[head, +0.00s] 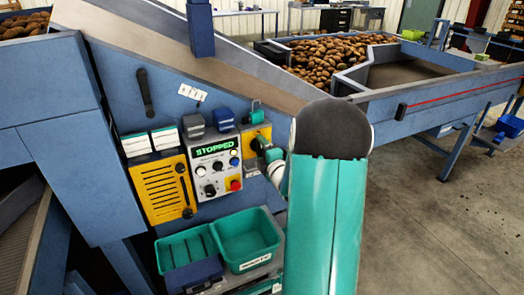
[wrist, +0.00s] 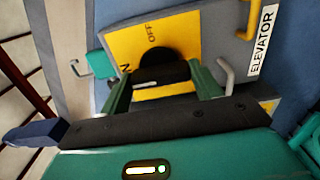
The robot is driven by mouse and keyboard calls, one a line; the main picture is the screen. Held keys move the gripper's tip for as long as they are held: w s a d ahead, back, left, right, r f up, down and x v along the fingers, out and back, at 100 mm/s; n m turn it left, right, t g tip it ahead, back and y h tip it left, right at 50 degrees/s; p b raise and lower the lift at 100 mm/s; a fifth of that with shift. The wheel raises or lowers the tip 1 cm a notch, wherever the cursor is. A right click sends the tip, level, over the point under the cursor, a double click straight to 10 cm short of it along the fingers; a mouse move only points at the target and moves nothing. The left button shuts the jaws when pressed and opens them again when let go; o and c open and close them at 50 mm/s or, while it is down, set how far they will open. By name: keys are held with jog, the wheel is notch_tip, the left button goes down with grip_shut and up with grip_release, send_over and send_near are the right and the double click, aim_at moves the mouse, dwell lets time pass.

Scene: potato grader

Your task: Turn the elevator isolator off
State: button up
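The elevator isolator is a yellow plate (wrist: 186,33) with a round black knob (wrist: 160,62), near the middle top of the wrist view. "OFF" is printed above the knob, and a partly hidden label ending in "N" is at its left. In the head view the yellow isolator plate (head: 248,133) is right of the control box, partly covered by my arm. My gripper (wrist: 162,82) is in front of the knob, with its green fingers spread on either side of it. I cannot tell whether they touch it. The knob's pointer position is unclear.
An "ELEVATOR" label (wrist: 262,42) is right of the isolator. The control box (head: 215,165) reads "STOPPED". A yellow slotted panel (head: 163,190) is at its left, and green trays (head: 248,236) are below. Metal hooks (wrist: 228,75) and a teal padlock-like piece (wrist: 101,64) flank the plate.

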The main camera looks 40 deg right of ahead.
jog(key=shift+c, duration=1)
jog(key=shift+m, duration=0.3)
jog(key=m, duration=0.8)
jog(key=shift+m, duration=0.3)
jog(key=m, duration=0.4)
jog(key=shift+m, duration=2.4)
